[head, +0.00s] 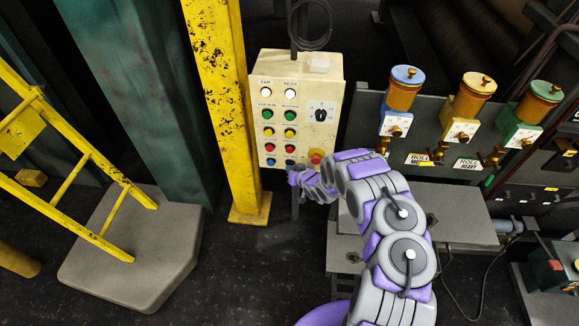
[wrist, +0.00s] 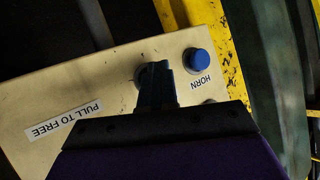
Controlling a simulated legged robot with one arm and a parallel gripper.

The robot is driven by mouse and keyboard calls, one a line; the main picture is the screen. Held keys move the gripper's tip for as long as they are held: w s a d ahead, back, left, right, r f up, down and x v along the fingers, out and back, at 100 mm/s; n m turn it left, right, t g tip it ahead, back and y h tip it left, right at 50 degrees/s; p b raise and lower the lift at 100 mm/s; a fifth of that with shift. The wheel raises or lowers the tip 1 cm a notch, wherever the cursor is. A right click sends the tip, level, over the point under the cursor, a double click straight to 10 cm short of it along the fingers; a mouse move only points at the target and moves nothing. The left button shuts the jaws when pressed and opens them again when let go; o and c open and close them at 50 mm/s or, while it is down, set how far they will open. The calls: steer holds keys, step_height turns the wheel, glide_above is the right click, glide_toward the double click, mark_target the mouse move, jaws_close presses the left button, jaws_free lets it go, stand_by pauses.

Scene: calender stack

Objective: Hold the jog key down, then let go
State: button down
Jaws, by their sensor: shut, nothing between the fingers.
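A cream control box (head: 325,85) stands right of the yellow post, with rows of lights and buttons on its face. My gripper (head: 294,176) is at the lower edge of this face, by the bottom row. In the wrist view my gripper (wrist: 157,78) is shut and empty, its dark fingertips in front of the panel beside a blue button (wrist: 198,61) labelled HORN. A dark round part shows partly behind the fingertips; whether they touch it, or press it, I cannot tell. No label reading jog is legible, so the jog key cannot be made out.
A yellow post (head: 230,110) stands left of the box. A red knob (head: 316,156) sits at the box's lower right, and a PULL TO FREE label (wrist: 64,119) shows in the wrist view. A grey table (head: 450,205) and coloured oilers (head: 467,95) are to the right.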

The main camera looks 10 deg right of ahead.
steer(key=shift+s, duration=0.1)
stand_by(0.3)
steer(key=shift+s+a+p, duration=0.3)
steer(key=shift+s+p, duration=0.05)
steer(key=shift+s, duration=0.6)
steer(key=shift+s+a+p, duration=0.25)
steer(key=shift+s+p, duration=0.05)
steer(key=shift+s, duration=0.45)
steer(key=shift+s+a+p, duration=0.25)
steer(key=shift+s, duration=0.5)
steer(key=shift+s+a+p, duration=0.25)
steer(key=shift+s+p, duration=0.05)
steer(key=shift+s, duration=0.45)
